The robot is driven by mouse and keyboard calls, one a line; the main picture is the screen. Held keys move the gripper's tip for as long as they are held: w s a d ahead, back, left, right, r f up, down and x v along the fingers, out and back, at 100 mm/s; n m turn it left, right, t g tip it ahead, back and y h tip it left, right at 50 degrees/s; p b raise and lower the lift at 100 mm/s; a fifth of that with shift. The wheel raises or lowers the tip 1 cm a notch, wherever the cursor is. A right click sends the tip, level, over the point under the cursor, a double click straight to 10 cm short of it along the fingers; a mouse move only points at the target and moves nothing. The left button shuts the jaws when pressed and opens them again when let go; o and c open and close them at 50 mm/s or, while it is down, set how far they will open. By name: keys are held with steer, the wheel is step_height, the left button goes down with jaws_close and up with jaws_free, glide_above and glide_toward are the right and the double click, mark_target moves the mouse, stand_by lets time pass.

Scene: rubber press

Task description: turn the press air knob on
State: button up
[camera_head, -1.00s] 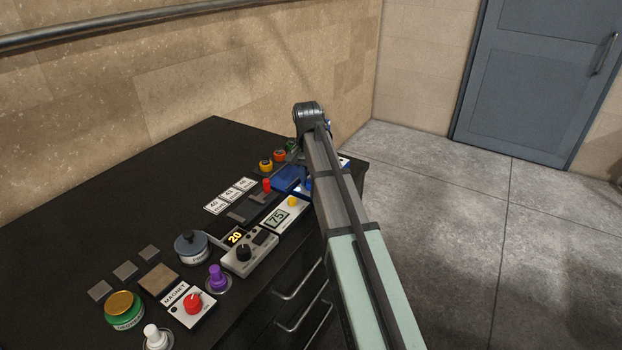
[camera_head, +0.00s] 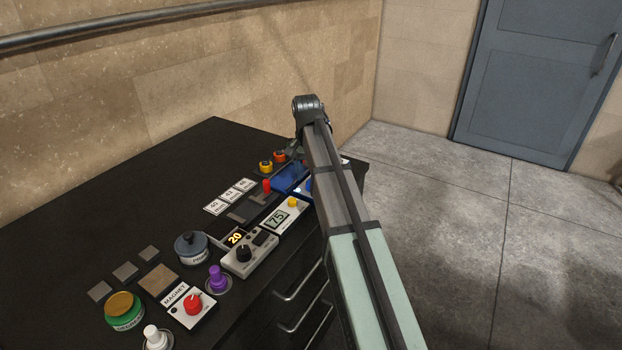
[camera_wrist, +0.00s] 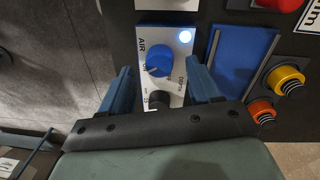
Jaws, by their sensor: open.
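The press air knob (camera_wrist: 158,62) is a round blue knob on a white panel (camera_wrist: 149,38) marked AIR in the wrist view. The knob's exact pointer direction is too small to tell. My gripper (camera_wrist: 160,78) is open. Its two blue fingers lie on either side of the panel, with the knob between and slightly beyond their tips; neither finger visibly touches it. A black knob (camera_wrist: 157,100) sits lower on the panel. In the head view my arm hides most of this panel.
A blue plate (camera_wrist: 240,62) lies right of the panel, beside a yellow button (camera_wrist: 286,79) and an orange button (camera_wrist: 261,111). A red button (camera_wrist: 279,3) is at the top. The head view shows the black bench (camera_head: 110,215) with several other controls.

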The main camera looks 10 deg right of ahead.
mark_target(309, 181)
step_height(309, 181, up, 12)
steer(key=shift+w+a, duration=0.2)
steer(key=shift+a, duration=0.1)
steer(key=shift+f, duration=0.1)
